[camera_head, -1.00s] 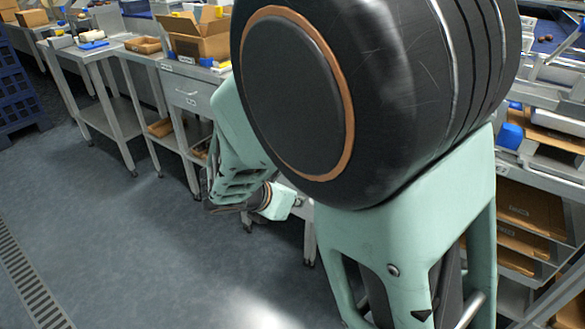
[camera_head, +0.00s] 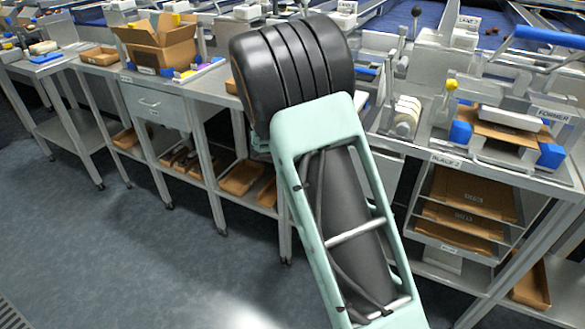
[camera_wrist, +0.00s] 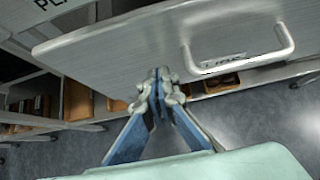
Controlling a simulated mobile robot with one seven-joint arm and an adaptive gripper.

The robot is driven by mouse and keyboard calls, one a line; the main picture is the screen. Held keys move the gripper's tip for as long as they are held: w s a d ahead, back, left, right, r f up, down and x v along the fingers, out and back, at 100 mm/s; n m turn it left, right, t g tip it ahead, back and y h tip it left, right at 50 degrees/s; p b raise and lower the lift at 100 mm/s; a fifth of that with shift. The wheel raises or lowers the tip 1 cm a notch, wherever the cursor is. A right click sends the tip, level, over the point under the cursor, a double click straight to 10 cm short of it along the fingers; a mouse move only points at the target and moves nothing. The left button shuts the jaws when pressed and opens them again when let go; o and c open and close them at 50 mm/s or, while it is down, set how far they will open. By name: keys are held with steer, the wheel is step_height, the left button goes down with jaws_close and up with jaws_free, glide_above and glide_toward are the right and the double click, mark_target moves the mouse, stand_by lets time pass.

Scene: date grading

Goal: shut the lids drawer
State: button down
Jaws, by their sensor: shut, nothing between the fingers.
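In the wrist view, a grey drawer front (camera_wrist: 130,50) with a pale bar handle (camera_wrist: 245,55) fills the upper part. I cannot tell whether the tips touch the panel, or how far out the drawer stands. In the head view my arm hides the gripper. A grey drawer (camera_head: 155,104) with a handle shows there, left of my arm; I cannot tell if it is the same one.
Benches run across the head view, with an open cardboard box (camera_head: 160,45) at the left. A forming press (camera_head: 510,125) stands at the right above shelves of brown card sheets (camera_head: 470,195). Brown trays (camera_head: 240,178) lie on the low shelf. The floor (camera_head: 120,250) in front is clear.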

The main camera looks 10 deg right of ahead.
steer(key=shift+w+d+r+p, duration=0.1)
steer(key=shift+w+d+p, duration=0.1)
steer(key=shift+w+d, duration=0.3)
steer(key=shift+w+d+p, duration=0.2)
steer(key=shift+w+d, duration=0.1)
steer(key=shift+w, duration=0.35)
steer(key=shift+w+d, duration=0.1)
steer(key=shift+r, duration=0.2)
